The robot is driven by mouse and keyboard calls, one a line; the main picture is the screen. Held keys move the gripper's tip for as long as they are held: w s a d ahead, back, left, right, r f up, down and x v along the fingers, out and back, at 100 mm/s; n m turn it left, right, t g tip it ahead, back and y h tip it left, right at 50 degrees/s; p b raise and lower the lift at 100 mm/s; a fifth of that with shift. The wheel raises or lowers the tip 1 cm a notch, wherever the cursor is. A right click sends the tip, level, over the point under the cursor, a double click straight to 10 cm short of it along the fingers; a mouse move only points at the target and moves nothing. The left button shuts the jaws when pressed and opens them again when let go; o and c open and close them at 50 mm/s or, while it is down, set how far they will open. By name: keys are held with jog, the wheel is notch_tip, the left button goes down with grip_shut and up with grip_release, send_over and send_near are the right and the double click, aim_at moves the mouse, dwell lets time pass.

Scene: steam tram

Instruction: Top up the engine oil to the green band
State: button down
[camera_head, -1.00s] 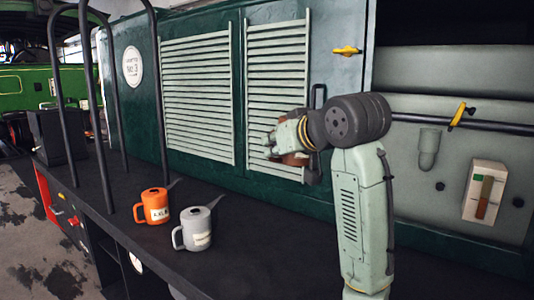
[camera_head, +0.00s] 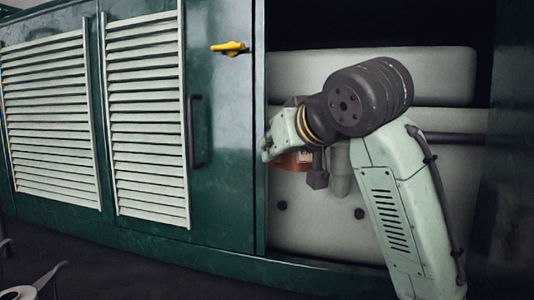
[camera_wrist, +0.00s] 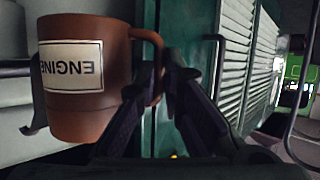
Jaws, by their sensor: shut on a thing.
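A brown-copper can (camera_wrist: 90,105) with a white label reading ENGINE, upside down in the wrist view, is at the jaws of my gripper (camera_wrist: 160,78). The fingers are closed at its loop handle (camera_wrist: 152,45). In the head view, the can (camera_head: 288,163) shows only in part below my wrist, in front of the open engine bay's left edge. A pale grey, rounded filler-like fitting (camera_head: 341,172) on the engine is just right of it, partly covered by my arm. No gauge with a green band shows now. The can's spout and oil are not clearly visible.
The louvred green doors (camera_head: 145,115) are left of the opening, with a black handle (camera_head: 195,130) and a yellow latch (camera_head: 229,48). A dark rod (camera_head: 458,138) crosses the bay at right.

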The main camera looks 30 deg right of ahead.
jog(key=shift+a+f+m+y+b, duration=0.2)
jog(key=shift+m+y+b, duration=0.35)
jog(key=shift+m, duration=0.65)
jog(key=shift+m+y, duration=0.25)
jog(key=shift+m, duration=0.15)
jog(key=shift+r+p, duration=0.2)
jog(key=shift+p, duration=0.2)
jog(key=shift+r+m+y+p, duration=0.3)
jog(key=shift+r+p, duration=0.4)
jog(key=shift+r, duration=0.05)
dwell(0.3)
